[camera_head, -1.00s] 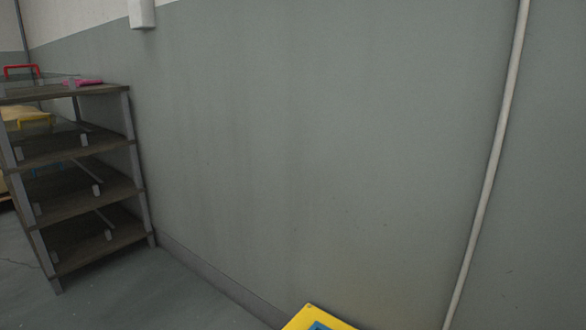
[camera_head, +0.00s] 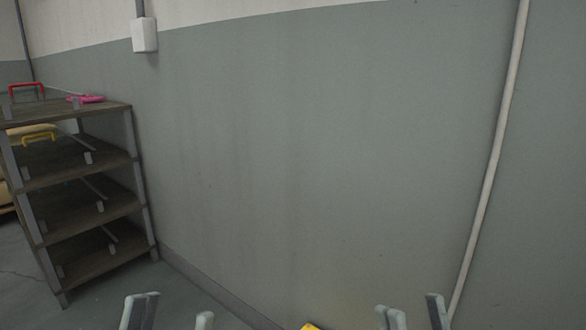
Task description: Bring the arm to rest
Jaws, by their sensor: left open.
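My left gripper (camera_head: 172,314) shows only its fingertips at the bottom edge of the head view, left of centre. They stand apart, with nothing seen between them. My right gripper (camera_head: 414,315) also shows only its fingertips at the bottom edge, right of centre. They are apart too, with only the wall behind the gap. Both arms and the rest of both grippers are below the picture. Neither gripper is seen touching anything.
A dark shelf rack (camera_head: 92,187) stands at the left, holding a red handle (camera_head: 26,86), a pink item (camera_head: 86,99) and a yellow handle (camera_head: 39,136). A grey wall (camera_head: 300,160) with a pipe (camera_head: 496,140) fills the background. A yellow corner (camera_head: 311,327) shows at the bottom.

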